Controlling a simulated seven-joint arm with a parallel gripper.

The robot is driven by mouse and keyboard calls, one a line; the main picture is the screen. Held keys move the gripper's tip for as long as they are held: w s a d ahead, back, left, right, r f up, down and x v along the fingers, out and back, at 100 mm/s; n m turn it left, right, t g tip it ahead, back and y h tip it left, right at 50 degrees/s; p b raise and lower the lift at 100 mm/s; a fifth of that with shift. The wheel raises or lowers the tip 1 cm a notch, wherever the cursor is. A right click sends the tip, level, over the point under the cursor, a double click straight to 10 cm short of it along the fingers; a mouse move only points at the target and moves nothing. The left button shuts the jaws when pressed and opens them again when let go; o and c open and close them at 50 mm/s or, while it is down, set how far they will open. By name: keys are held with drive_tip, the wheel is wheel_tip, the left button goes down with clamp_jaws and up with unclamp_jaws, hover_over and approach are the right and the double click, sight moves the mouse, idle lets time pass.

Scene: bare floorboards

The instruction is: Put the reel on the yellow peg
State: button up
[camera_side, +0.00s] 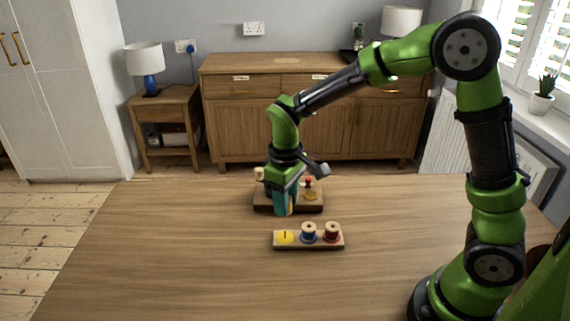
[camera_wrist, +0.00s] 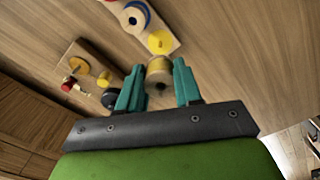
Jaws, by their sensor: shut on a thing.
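My gripper (camera_wrist: 158,84) is shut on a wooden reel (camera_wrist: 158,71), which sits between the teal fingers in the wrist view. In the side view my gripper (camera_side: 284,210) points down in front of the rear wooden board, and the reel cannot be made out there. The yellow peg (camera_side: 286,236) stands bare at the left end of the front peg board (camera_side: 309,246). The yellow peg (camera_wrist: 159,41) also shows just beyond the held reel in the wrist view. The reel is apart from the peg's thin upright, as far as I can tell.
On the front board, a reel sits on the blue place (camera_side: 309,232) and another on the red place (camera_side: 332,232). The rear board (camera_side: 314,206) carries a red-topped piece (camera_side: 309,184) and a pale knob (camera_side: 259,174), partly behind my gripper. The tabletop around is clear.

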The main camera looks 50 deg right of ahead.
drive_tip(key=shift+f, duration=0.1)
hover_over(286, 232)
drive_tip(key=shift+f, duration=2.4)
drive_tip(key=shift+f, duration=1.75)
drive_tip(key=o, duration=1.2)
drive_tip(key=shift+r, duration=0.1)
drive_tip(key=shift+r, duration=3.45)
